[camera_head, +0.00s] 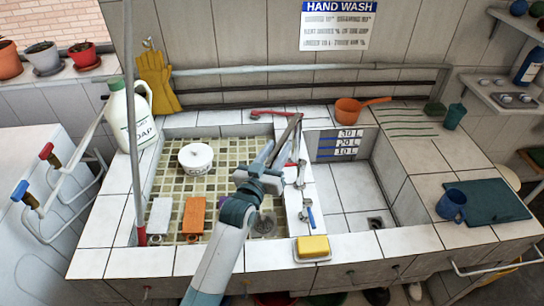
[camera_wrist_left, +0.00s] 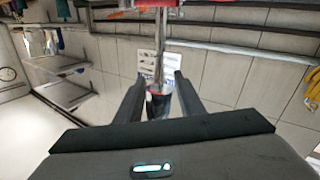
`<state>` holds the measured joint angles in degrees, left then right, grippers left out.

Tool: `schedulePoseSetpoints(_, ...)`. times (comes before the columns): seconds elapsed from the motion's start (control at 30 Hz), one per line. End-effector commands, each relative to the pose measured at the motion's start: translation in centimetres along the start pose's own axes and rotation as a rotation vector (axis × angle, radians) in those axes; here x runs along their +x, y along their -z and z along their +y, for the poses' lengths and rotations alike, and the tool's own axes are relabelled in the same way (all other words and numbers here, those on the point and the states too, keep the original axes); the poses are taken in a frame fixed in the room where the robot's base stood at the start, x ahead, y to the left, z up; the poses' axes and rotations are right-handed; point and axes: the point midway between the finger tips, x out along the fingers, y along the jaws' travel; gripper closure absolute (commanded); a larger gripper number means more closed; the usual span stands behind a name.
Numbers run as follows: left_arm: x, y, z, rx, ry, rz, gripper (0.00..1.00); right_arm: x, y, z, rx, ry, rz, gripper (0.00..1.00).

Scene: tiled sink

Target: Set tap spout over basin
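The tap (camera_head: 300,176) stands on the tiled divider between the two basins, with a red pipe behind it and a blue lever at its front. My left gripper (camera_head: 284,143) is above the divider's left side, beside the tap. In the left wrist view, a metal pipe runs down to a dark cylinder with a red rim (camera_wrist_left: 158,101), between the fingers of my left gripper (camera_wrist_left: 160,85). It seems to be part of the tap; I cannot tell if the fingers touch it. The spout is largely hidden in the head view. My right gripper is not in view.
The left basin (camera_head: 224,160) holds a white pot (camera_head: 196,157), an orange brick (camera_head: 194,215) and a pale block. The right basin (camera_head: 345,195) looks empty, with level marks on its back wall. A yellow sponge (camera_head: 313,247) lies on the front rim. A tall jug (camera_head: 130,115) stands at left.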

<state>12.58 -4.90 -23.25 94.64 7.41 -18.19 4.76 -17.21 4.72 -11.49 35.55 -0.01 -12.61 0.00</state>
Motion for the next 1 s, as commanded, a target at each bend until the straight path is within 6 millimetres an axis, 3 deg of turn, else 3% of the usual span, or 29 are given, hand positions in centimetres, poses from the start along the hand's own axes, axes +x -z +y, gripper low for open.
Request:
schedulePoseSetpoints(0.37, -2.5, -0.3, -0.1, 0.0, 0.0, -0.001, 0.65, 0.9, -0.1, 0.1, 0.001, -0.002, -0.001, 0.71)
schedulePoseSetpoints(1.0, -13.8, -0.3, -0.1, 0.0, 0.0, 0.0, 0.65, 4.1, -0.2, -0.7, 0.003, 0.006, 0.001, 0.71)
